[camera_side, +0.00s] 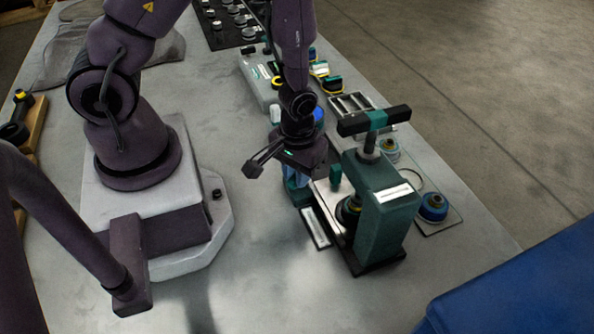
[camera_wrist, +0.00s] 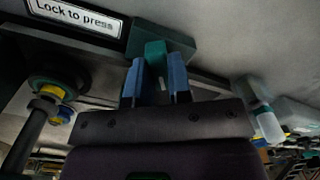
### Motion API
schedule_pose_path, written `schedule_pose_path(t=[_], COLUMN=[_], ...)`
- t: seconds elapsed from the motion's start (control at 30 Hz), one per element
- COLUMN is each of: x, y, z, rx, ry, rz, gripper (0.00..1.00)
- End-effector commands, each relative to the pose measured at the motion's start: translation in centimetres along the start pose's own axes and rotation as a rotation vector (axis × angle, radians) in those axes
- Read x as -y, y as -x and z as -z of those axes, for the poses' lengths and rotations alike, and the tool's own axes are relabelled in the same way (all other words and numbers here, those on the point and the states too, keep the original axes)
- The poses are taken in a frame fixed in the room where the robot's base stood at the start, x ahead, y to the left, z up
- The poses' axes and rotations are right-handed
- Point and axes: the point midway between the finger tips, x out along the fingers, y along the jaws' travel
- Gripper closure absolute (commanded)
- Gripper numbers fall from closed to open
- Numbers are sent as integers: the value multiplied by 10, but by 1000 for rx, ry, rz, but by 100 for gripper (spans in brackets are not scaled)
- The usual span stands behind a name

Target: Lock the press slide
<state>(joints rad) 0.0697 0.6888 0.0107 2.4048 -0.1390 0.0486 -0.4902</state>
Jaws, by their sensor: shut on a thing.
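The green press (camera_side: 380,205) stands at the right of the work area, with a black crossbar handle (camera_side: 385,119) on top. The tab rises from a dark green block (camera_wrist: 183,43) beside the rail of the slide.
A dark part with a yellow and blue collar (camera_wrist: 52,97) stands at the left in the wrist view. A blue and black round part (camera_side: 432,207) sits on a plate right of the press. Trays and small parts lie behind. The table's front middle is clear.

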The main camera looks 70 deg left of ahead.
Motion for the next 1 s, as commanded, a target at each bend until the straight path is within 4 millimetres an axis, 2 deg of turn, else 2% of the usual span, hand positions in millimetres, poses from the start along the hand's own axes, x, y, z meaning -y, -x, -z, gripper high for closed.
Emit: schedule_pose_path(t=[0.13,0.47,0.63,0.93,0.97,1.0], x=[0,0,0,0,0,0], y=[1,1,1,1,1,1], z=[0,0,0,0,0,0], rx=[0,0,0,0,0,0], ry=[-234,-297,-563,-518,-518,-517], rz=[0,0,0,1,1,0], gripper=[100,100,100,100,79,77])
